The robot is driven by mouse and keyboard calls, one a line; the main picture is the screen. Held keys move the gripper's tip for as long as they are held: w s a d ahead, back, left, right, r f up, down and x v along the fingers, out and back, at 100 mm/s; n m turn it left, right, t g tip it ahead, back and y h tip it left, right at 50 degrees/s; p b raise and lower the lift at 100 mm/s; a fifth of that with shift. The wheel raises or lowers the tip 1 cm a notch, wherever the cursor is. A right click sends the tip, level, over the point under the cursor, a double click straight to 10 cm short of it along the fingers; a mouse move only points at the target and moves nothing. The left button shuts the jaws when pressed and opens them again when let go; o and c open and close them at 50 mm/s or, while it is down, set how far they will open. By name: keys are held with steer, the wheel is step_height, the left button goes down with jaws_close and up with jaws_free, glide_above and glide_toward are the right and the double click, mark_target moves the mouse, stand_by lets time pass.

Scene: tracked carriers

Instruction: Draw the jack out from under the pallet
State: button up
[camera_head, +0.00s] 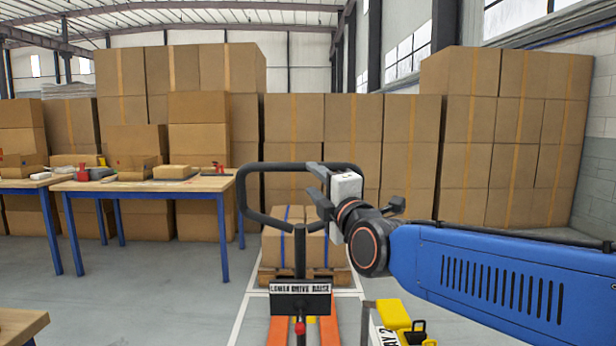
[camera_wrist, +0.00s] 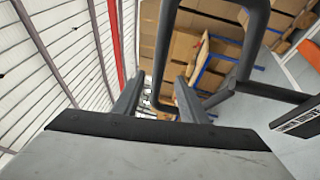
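The pallet jack stands in front of me, its black loop handle (camera_head: 248,205) upright above a plate (camera_head: 300,288) reading "LOWER DRIVE RAISE". Its orange forks (camera_head: 281,331) lead toward the wooden pallet (camera_head: 264,279), which bears cartons (camera_head: 277,248). How far the forks lie under it is hidden. My gripper (camera_head: 312,183) is at the upper right part of the handle. In the wrist view, my gripper (camera_wrist: 160,88) has its fingers apart. The handle bar (camera_wrist: 165,40) shows between them, with a gap on each side. I cannot tell whether it lies between the fingertips or just beyond.
Workbenches (camera_head: 160,185) with tools stand at the left. Stacked cartons (camera_head: 350,135) fill the back. White lines (camera_head: 243,318) mark the floor around the pallet. A yellow object (camera_head: 393,315) and a "2" sign are at the lower right. Grey floor is clear between bench and jack.

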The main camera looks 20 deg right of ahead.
steer(key=shift+v, duration=1.9)
steer(key=s+d+f+m+g, duration=0.1)
steer(key=s+f+m+g, duration=0.3)
steer(key=f, duration=0.6)
steer(key=s+f+m+g, duration=0.2)
steer(key=f+m+g, duration=0.25)
steer(key=f, duration=0.55)
steer(key=s+d+f+m+g+h, duration=0.1)
steer(key=s+d+f+m+g, duration=0.1)
steer(key=s+f+m, duration=0.3)
steer(key=s+d+f+m+g, duration=0.2)
steer(key=s+f+m+g, duration=0.2)
steer(key=s+f+m, duration=0.2)
steer(key=s+f, duration=0.2)
steer(key=s, duration=0.2)
steer(key=shift+f+g+h, duration=0.15)
steer(key=shift+g+h, duration=0.2)
steer(key=shift+h, duration=0.05)
steer(key=shift+d, duration=0.15)
